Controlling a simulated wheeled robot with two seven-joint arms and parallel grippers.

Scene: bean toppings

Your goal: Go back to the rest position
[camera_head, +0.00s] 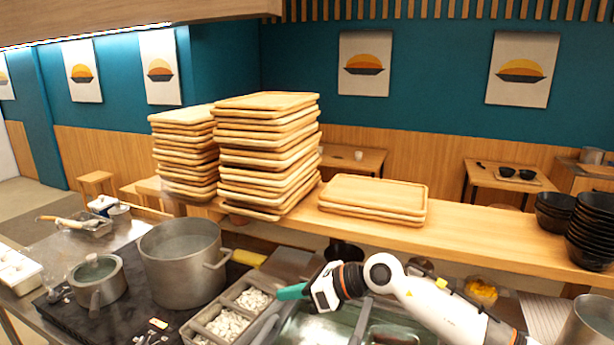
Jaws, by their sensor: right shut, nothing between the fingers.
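My right gripper (289,293) is in the lower middle of the head view, at the end of my white right arm. Its teal fingers are shut with nothing between them. It points left, just above the topping containers (213,318), which hold whitish pieces. It looks raised above them, though the exact gap is hard to tell. My left gripper is out of the picture.
A large steel pot (183,275) and a smaller lidded pot (97,281) stand on the dark stove at left. Stacked wooden trays (268,150) rest on the wooden counter (465,240) behind. Black bowls (592,230) are stacked at right.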

